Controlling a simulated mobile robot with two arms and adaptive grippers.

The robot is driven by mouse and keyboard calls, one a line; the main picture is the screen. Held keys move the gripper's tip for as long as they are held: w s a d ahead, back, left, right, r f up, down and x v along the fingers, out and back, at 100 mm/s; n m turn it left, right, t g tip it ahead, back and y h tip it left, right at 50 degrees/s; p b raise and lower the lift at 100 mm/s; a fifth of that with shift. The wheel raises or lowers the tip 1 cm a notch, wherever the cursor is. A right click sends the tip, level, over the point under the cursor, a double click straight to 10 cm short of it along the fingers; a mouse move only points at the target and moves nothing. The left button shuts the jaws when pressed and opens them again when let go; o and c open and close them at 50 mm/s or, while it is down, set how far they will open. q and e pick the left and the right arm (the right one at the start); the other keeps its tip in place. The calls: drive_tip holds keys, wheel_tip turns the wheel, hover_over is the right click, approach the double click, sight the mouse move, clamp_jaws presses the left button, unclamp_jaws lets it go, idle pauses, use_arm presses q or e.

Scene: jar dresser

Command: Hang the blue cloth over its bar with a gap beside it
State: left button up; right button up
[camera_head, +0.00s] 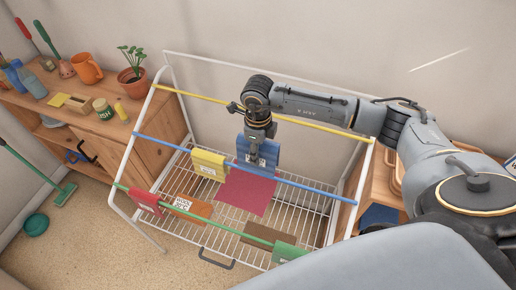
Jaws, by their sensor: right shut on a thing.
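My right gripper (258,132) points down above the blue bar (170,144) of the drying rack. It is shut on the blue cloth (262,153), which hangs below the fingers. The cloth's lower edge reaches about the height of the blue bar in the picture; I cannot tell whether it touches the bar. A yellow cloth (208,162) with a white label hangs on the blue bar just to the left, with a narrow gap in the picture. A crimson cloth (246,193) shows just below the blue cloth. My left gripper is not in view.
The white-framed rack has an empty yellow bar (200,97) behind and a green bar (227,231) in front. Red (147,201), orange (192,207) and green (288,252) cloths are at the front. The blue bar's right part is bare. A wooden dresser (158,160) stands left.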

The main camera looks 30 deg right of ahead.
sight(258, 174)
wheel_tip(258, 174, down, 4)
drive_tip(key=shift+b, duration=1.1)
wheel_tip(258, 174, down, 11)
drive_tip(key=b, duration=0.9)
drive_tip(key=shift+r, duration=0.1)
drive_tip(key=o, duration=1)
drive_tip(key=shift+c, duration=0.2)
drive_tip(key=shift+r, duration=0.1)
drive_tip(key=shift+r+p, duration=1.95)
drive_tip(key=shift+r, duration=1.5)
